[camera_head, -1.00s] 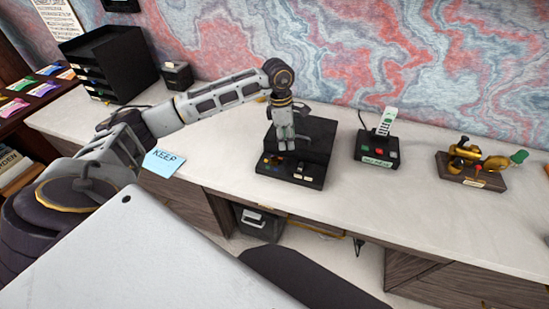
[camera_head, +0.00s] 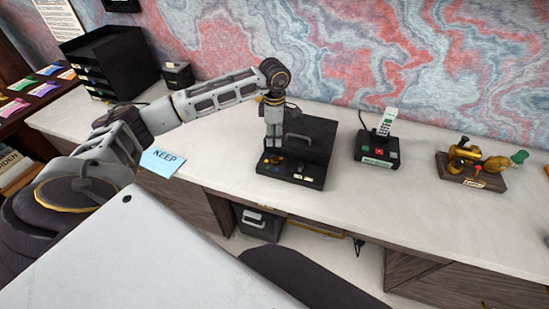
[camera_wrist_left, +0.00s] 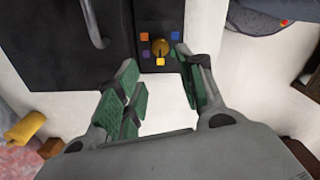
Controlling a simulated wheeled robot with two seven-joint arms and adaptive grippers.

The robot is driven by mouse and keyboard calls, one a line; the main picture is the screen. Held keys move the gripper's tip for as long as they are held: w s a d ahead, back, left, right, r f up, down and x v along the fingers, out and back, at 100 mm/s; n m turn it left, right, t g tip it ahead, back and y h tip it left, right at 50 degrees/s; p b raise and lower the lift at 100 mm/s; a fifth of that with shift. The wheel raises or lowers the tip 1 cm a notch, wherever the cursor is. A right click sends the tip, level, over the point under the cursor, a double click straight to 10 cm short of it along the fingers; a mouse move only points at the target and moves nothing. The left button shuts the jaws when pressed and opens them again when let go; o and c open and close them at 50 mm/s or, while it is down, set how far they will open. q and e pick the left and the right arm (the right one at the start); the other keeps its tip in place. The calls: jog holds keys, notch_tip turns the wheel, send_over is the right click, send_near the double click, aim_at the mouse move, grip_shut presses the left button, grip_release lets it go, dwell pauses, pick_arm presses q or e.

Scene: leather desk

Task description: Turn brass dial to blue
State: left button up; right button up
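The brass dial (camera_wrist_left: 160,47) is a small round knob on a black box (camera_wrist_left: 90,60), in the left wrist view's upper middle. Around it are an orange square (camera_wrist_left: 144,36), a blue square (camera_wrist_left: 175,36), a purple square (camera_wrist_left: 145,53) and a yellow square (camera_wrist_left: 161,62). The dial's exact pointing direction is too small to tell. My left gripper (camera_wrist_left: 156,66) is open, its green-padded fingers spread to either side below the dial, holding nothing. In the head view the gripper (camera_head: 273,145) points down over the box (camera_head: 312,137); the dial is not clear there. My right gripper is out of view.
The box has a grey handle (camera_head: 303,137). Right of it stand a cordless phone base (camera_head: 377,152) and a brass-and-wood device (camera_head: 470,178). A blue KEEP note (camera_head: 162,162) lies to the left. The white desktop (camera_head: 230,165) between note and box is clear.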

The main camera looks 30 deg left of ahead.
pick_arm(q)
send_over(275, 159)
notch_tip(275, 159, down, 6)
jog(key=shift+r, duration=0.25)
notch_tip(275, 159, down, 5)
jog(key=shift+a+f+p, duration=0.1)
jog(key=shift+p, duration=0.3)
jog(key=shift+f, duration=0.55)
jog(key=c, duration=0.7)
jog(key=shift+c, duration=0.2)
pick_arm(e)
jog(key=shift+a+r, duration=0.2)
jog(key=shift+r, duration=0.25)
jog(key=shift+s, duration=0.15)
